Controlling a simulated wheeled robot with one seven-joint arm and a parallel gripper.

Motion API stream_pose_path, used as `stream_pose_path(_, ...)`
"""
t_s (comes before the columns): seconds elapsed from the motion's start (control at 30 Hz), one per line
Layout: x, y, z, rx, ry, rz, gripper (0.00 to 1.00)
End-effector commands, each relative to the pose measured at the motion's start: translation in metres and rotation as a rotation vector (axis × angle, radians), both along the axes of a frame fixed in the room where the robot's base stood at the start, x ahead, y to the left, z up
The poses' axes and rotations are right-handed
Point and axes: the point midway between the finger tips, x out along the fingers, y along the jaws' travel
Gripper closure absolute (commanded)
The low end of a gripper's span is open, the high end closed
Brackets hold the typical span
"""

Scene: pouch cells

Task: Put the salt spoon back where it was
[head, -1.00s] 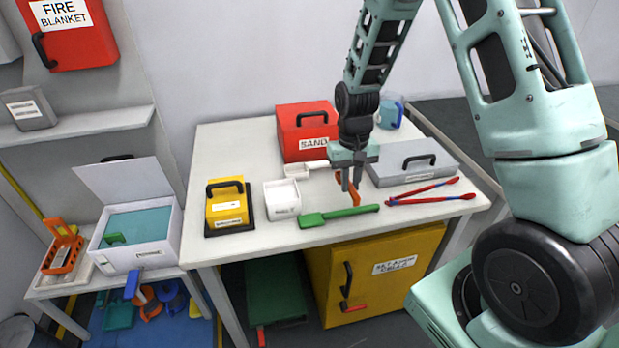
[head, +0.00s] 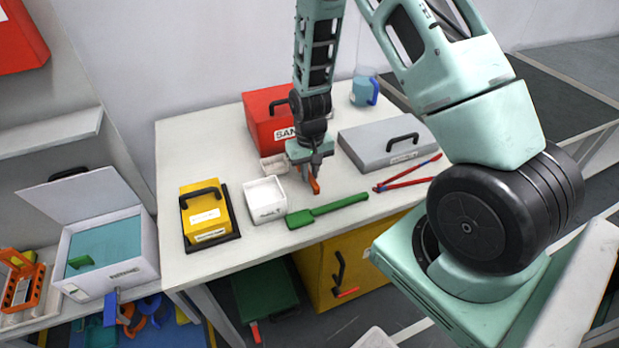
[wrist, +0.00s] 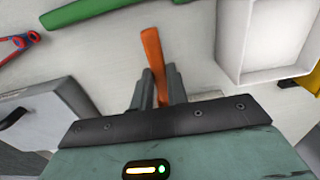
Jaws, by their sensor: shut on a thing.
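My gripper (head: 316,172) is shut on an orange handle (head: 315,186), which sticks out past the fingers. The handle also shows between the fingers in the wrist view (wrist: 151,48). Its other end is hidden by the gripper, so I cannot tell whether it is the salt spoon. The gripper is over the white table (head: 345,245), right of an open white box (head: 265,212) with a label too small to read. A small white scoop-like tray (head: 273,172) lies behind that box, close to the gripper.
A green scoop (head: 325,211) lies in front of the gripper. Red-and-blue tongs (head: 407,174) and a grey case (head: 370,150) are to the right. A red sand box (head: 262,122) stands behind, a yellow box (head: 206,216) to the left. A blue mug (head: 362,92) is at the back.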

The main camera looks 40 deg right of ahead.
Motion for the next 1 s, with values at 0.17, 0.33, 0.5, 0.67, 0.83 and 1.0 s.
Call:
stream_pose_path(0.17,-0.001,0.000,-0.024,0.001,0.004,0.000,1.00)
stream_pose_path(0.33,0.000,0.000,-0.030,0.000,0.000,0.000,1.00)
stream_pose_path(0.5,0.000,0.000,-0.030,0.000,0.000,0.000,1.00)
stream_pose_path(0.67,0.000,0.000,-0.034,0.000,0.001,0.000,0.82)
stream_pose_path(0.83,0.000,0.000,-0.033,0.000,0.001,0.000,0.63)
stream_pose_path(1.0,0.000,0.000,-0.033,0.000,0.001,0.000,0.63)
